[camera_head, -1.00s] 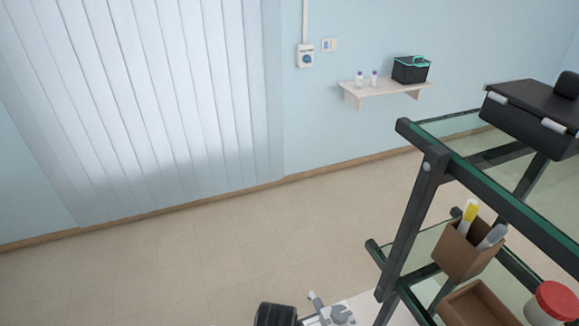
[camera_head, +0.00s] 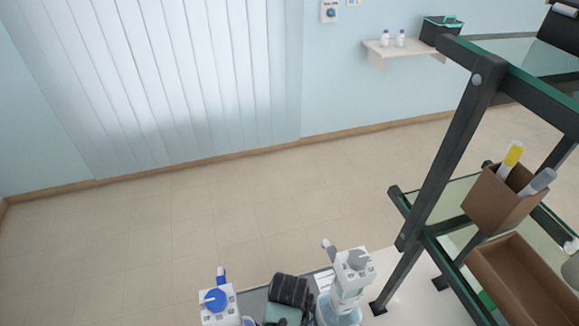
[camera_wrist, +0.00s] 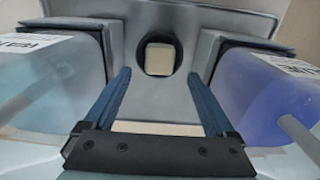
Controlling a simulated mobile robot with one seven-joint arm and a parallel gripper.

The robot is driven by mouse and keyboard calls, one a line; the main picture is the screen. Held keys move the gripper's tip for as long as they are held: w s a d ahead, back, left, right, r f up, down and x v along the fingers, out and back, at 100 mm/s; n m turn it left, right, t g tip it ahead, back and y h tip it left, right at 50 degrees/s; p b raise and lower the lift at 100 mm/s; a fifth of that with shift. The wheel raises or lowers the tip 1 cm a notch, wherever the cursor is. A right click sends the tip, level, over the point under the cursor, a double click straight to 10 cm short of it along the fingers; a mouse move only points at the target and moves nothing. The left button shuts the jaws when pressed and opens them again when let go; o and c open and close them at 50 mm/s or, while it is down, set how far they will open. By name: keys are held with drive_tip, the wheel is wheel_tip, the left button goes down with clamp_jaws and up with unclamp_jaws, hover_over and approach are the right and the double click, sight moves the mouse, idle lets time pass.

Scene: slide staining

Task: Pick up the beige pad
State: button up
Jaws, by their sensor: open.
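The beige pad (camera_wrist: 160,58) is a small, rounded square in the wrist view. It sits inside a dark round recess in a grey panel (camera_wrist: 145,107). My gripper (camera_wrist: 159,73) has two dark blue fingers spread apart, with nothing between them. The fingers point towards the panel, and the pad shows beyond the gap between their tips, roughly centred. I cannot tell the exact distance to it. I cannot make out the pad in the head view.
In the wrist view, a pale bottle (camera_wrist: 50,75) stands close on the left and a bluish one (camera_wrist: 262,95) on the right. The head view shows a blue-capped bottle (camera_head: 217,308), a grey-capped bottle (camera_head: 345,285) and a dark-framed cart (camera_head: 440,165) at right. Open floor lies beyond.

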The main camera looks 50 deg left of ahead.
drive_tip(key=shift+d+f+b, duration=0.1)
drive_tip(key=shift+f+b, duration=0.6)
drive_tip(key=shift+b, duration=0.05)
wheel_tip(320, 180, down, 4)
drive_tip(key=b, duration=0.4)
drive_tip(key=shift+r, duration=0.15)
drive_tip(key=shift+r, duration=0.1)
clamp_jaws()
wheel_tip(320, 180, up, 10)
drive_tip(key=b, duration=0.1)
drive_tip(key=c, duration=0.8)
unclamp_jaws()
drive_tip(key=c, duration=0.5)
